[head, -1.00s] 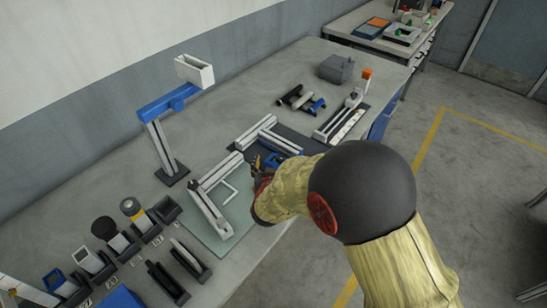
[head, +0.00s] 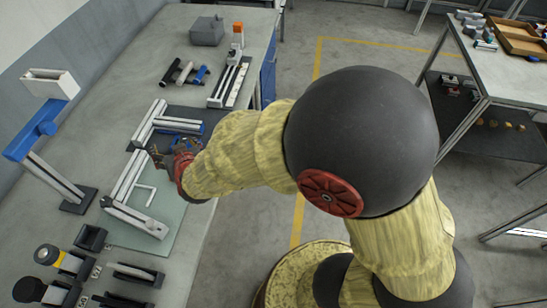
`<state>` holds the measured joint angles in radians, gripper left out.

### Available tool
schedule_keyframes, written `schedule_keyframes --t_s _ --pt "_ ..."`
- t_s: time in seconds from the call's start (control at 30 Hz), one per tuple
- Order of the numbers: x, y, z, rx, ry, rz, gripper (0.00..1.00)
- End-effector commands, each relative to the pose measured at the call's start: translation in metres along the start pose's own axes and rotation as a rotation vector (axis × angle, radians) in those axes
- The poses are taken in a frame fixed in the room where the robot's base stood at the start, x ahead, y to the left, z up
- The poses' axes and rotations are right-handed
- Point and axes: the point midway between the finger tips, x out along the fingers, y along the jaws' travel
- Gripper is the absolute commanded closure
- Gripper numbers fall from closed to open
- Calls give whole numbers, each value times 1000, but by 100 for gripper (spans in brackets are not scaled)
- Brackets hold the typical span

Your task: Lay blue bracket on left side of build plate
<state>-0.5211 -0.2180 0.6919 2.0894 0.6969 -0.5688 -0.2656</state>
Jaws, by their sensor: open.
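A blue part that may be the blue bracket (head: 196,131) shows beside the aluminium profiles (head: 178,123), just behind my gripper; my wrist partly hides it. My gripper (head: 160,155) is open, low over the workbench beside the profile frame. The fingertips are small and dark, and I cannot tell whether they touch anything. A pale green plate (head: 173,208), perhaps the build plate, lies in front with a profile and a white U-shaped handle (head: 145,192) on it. A dark mat (head: 208,116) lies behind.
A blue-topped stand (head: 44,121) rises at the left. Black holders (head: 90,237) line the near edge. Dark cylinders (head: 185,72), a grey block (head: 207,31) and a rail fixture (head: 230,84) stand farther back. Another table (head: 510,78) is at the right.

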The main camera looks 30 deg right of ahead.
Motion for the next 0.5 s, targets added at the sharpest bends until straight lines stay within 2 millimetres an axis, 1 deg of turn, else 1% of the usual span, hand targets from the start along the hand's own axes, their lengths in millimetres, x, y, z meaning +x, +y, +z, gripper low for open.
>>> schedule_keyframes --t_s 0.03,0.07,0.1,0.17,0.2,0.27,0.3,0.33,0.37,0.4,0.43,0.47,0.5 --pt "-16 5 -24 20 -22 -34 27" --pt "-27 7 -31 24 -47 -55 27" --pt "-41 11 -41 26 -78 -80 27" --pt "-66 19 -51 22 -127 -107 27" --pt "-83 26 -56 18 -159 -119 27" --pt "-112 40 -61 5 -209 -126 27" --pt "-132 50 -61 -6 -244 -123 27" --pt "-148 59 -61 -14 -269 -118 27" --pt "-164 68 -59 -21 -296 -109 27" --pt "-185 81 -56 -32 -331 -92 27" --pt "-200 91 -53 -37 -357 -76 27" --pt "-216 101 -49 -44 -382 -58 27" --pt "-236 114 -44 -50 -413 -32 27"
